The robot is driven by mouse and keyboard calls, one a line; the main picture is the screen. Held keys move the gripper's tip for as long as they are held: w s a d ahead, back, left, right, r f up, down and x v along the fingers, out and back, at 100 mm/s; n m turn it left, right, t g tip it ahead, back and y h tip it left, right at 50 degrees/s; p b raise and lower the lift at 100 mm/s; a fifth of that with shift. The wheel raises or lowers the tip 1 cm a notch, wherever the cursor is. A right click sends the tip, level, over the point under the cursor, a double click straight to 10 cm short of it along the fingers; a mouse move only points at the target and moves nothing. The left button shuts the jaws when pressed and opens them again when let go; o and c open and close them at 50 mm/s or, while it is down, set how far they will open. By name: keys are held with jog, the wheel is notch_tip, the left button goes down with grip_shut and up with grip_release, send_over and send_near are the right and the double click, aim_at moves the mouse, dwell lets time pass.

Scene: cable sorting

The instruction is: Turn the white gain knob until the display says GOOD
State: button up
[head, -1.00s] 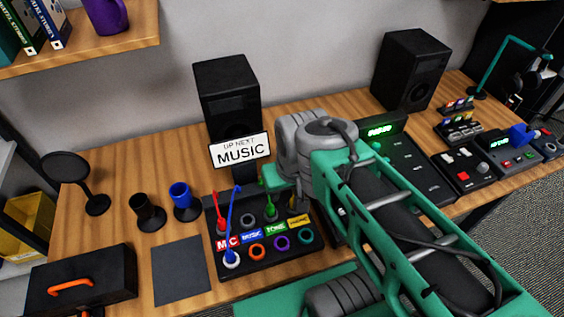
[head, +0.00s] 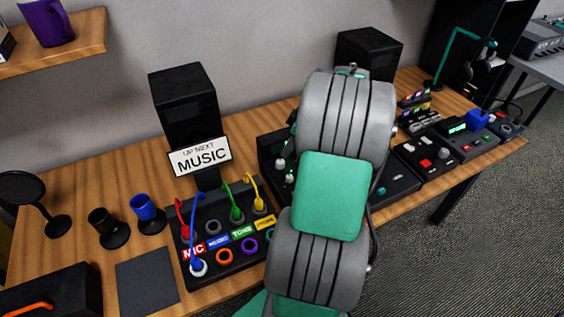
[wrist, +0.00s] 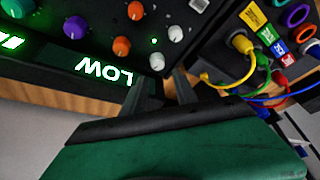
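In the wrist view a black mixer panel shows upside down, with a lit display (wrist: 104,73) reading LOW. Two white knobs are on it, one nearer my gripper (wrist: 157,61) and one just beyond (wrist: 175,34). I cannot read which is labelled gain. My gripper (wrist: 165,86) is open, its dark fingers apart with nothing visible between them. The fingertips are just short of the nearer white knob; I cannot tell if they touch it. In the head view my arm hides the gripper and most of the panel; white knobs (head: 281,163) show at its left edge.
Orange knobs (wrist: 121,46) and a purple knob (wrist: 75,27) sit close by. The patch box (head: 229,262) with coloured cables stands left of the panel. A MUSIC sign (head: 201,157) and speakers (head: 183,100) stand behind. More control boxes (head: 424,158) are to the right.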

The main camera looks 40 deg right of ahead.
aim_at(281, 161)
jog(key=x, duration=0.7)
jog(key=shift+w+d+f, duration=0.1)
jog(key=shift+d+f, duration=0.05)
jog(key=shift+f, duration=0.25)
jog(key=shift+c, duration=0.4)
grip_shut()
